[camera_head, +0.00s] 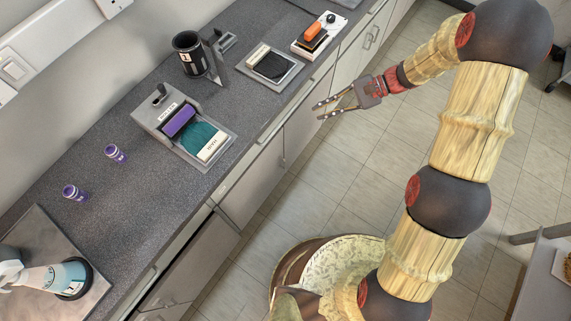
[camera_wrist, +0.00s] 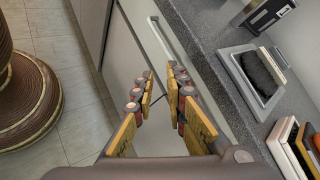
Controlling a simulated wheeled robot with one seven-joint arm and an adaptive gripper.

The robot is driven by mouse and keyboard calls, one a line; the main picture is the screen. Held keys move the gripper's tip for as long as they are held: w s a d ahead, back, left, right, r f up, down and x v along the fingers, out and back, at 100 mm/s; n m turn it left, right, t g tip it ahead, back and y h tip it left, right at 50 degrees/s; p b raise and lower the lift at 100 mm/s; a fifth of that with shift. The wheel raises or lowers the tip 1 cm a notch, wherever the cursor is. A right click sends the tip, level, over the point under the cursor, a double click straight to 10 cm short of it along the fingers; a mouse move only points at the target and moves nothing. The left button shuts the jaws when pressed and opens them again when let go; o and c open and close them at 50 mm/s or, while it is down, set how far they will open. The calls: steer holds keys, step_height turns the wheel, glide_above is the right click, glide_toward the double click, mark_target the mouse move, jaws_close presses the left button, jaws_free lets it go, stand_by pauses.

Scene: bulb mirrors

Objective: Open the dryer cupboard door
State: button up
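Pale cupboard doors line the front below the counter. One door (camera_head: 254,187) is left of my gripper in the head view, with a small handle (camera_head: 283,162) near its right edge. Another door (camera_head: 306,122) is behind my gripper. No readable label shows which one is the dryer cupboard. My gripper (camera_head: 317,110) is in front of the cabinet fronts, fingers spread, with nothing between them. In the wrist view the open fingers (camera_wrist: 162,75) point towards a pale front panel (camera_wrist: 125,62) and touch no handle that I can see. A long drawer pull (camera_wrist: 160,37) lies beyond them.
A table (camera_head: 546,285) stands lower right.

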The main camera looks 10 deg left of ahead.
step_height(320, 180, down, 14)
steer(key=w+a+m+y, duration=0.3)
steer(key=m+t+y+b, duration=0.45)
steer(key=m+t, duration=0.25)
steer(key=m, duration=0.3)
glide_above(285, 169)
steer(key=shift+h, duration=0.45)
steer(key=shift+w+f, duration=0.15)
steer(key=shift+f, duration=7.4)
steer(key=shift+w+f, duration=0.15)
steer(key=shift+f, duration=7.4)
steer(key=shift+d, duration=0.1)
jaws_close()
